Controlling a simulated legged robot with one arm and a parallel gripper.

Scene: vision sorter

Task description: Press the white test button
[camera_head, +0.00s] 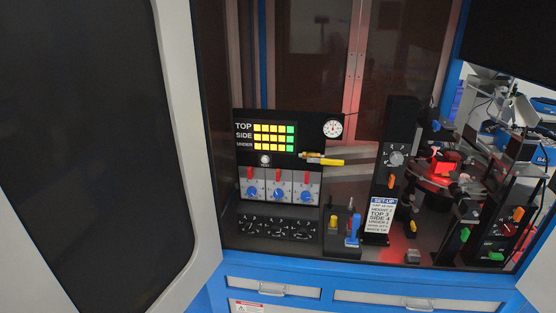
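A small round white button (265,159) sits on the black control panel (243,160), with small lettering below it that looks like "TEST". It is below the lit yellow and green squares (273,137) beside the words TOP, SIDE and UNDER. It is above the row of red switches and blue knobs (279,189). Nothing covers the button. My gripper is not in the view.
A grey-framed cabinet door (180,120) stands open at the left. A yellow handle (322,161) sticks out right of the button. A blue lever (352,230) and a black post with a SET-UP label (380,216) stand farther right.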

